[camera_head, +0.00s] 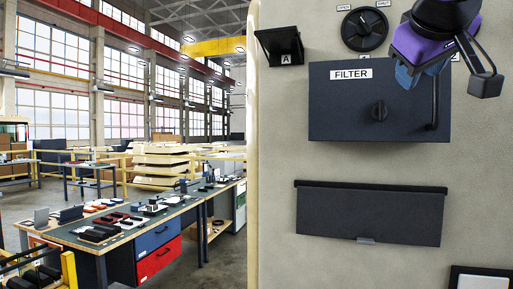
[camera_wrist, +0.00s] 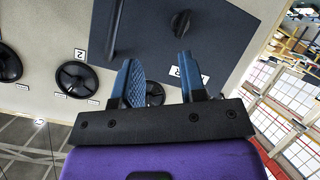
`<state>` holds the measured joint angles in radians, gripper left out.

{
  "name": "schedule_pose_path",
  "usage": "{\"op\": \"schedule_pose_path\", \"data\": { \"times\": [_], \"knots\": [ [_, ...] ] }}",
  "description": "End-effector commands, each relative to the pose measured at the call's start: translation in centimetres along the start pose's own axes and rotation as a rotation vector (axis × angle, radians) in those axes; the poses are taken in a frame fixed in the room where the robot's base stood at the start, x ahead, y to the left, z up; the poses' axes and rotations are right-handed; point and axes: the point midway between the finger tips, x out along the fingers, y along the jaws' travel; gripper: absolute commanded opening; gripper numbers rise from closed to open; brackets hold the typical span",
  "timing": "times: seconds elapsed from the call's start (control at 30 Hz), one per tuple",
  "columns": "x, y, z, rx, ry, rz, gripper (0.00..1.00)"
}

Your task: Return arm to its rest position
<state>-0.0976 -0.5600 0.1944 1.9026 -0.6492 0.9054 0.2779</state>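My gripper (camera_head: 416,74) is at the top right of the head view, with a purple body and blue fingers. It is in front of the upper right part of the dark filter box (camera_head: 345,105). In the wrist view my gripper (camera_wrist: 160,78) shows its two blue fingers spread apart, with nothing held between them. The filter box (camera_wrist: 225,35) is beyond the fingertips there, with its knob (camera_wrist: 181,21) and bar handle (camera_wrist: 115,28). Part of the box and panel behind my gripper is hidden in the head view.
The beige panel (camera_head: 275,165) carries a round dial (camera_head: 365,28), a small dark bracket marked A (camera_head: 281,45) and a dark flap (camera_head: 370,213) below the box. A workbench (camera_head: 120,235) with drawers is at left. The wrist view shows black handwheels (camera_wrist: 77,76) on the panel.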

Motion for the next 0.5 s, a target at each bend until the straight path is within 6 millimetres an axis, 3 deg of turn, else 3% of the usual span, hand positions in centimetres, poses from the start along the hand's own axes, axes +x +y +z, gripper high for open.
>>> {"op": "schedule_pose_path", "data": {
  "times": [0.1, 0.3, 0.4, 0.5],
  "knots": [
    [2.4, -1.4, 7.2, 0.032, -0.143, -0.08, 0.38],
    [4.7, -4.8, 19.4, 0.128, -0.369, -0.242, 0.38],
    [4.9, -6.6, 24.5, 0.187, -0.456, -0.317, 0.38],
    [4.8, -8.1, 28.2, 0.235, -0.517, -0.376, 0.38]
  ]
}}
